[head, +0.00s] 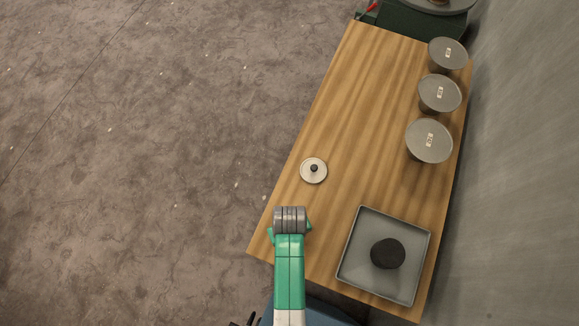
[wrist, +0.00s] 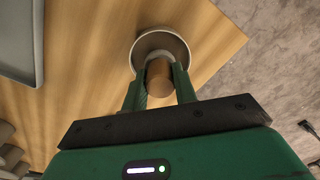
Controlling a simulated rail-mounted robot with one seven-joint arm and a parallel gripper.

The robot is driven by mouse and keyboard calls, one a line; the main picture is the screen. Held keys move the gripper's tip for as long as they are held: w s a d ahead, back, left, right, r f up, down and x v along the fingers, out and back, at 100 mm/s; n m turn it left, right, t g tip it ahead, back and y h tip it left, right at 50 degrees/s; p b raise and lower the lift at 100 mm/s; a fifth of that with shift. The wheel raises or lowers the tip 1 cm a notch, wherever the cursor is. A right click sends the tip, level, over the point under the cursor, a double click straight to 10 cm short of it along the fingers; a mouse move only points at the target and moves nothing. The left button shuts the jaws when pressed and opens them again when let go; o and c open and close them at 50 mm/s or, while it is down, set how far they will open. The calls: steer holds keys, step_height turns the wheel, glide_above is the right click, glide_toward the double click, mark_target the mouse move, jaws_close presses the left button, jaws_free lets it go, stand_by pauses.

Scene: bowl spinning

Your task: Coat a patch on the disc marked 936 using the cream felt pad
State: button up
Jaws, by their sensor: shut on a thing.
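My gripper is shut on the upright brown handle (wrist: 158,85) of a round pad (wrist: 160,42) with a pale, cream-looking rim, seen in the wrist view. The fingertips (wrist: 160,85) sit on both sides of the handle. In the head view my arm hides the fingers and the held pad. Three grey discs stand in a row along the table's right side: near (head: 420,145), middle (head: 432,97) and far (head: 440,58). Each has a small white label, too small to read, so I cannot tell which is 936.
A pale round piece with a dark knob (head: 304,176) lies on the wooden table (head: 350,120), beyond my gripper. A grey square tray (head: 351,267) holding a dark round lump (head: 388,253) sits near right. A wall runs along the right. The table's middle is clear.

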steer(key=shift+f, duration=0.65)
stand_by(1.6)
steer(key=shift+r, duration=0.1)
step_height(320, 180, up, 7)
steer(key=p, duration=0.7)
steer(key=shift+r, duration=0.1)
stand_by(0.4)
steer(key=w+r+m+p, duration=0.1)
steer(key=w+r, duration=0.4)
steer(key=r, duration=0.6)
steer(key=w+r+m+p, duration=0.2)
steer(key=w+r, duration=0.3)
steer(key=r, duration=0.6)
steer(key=shift+w+r+m, duration=0.15)
steer(key=shift+w+m, duration=0.05)
steer(key=shift+m, duration=0.5)
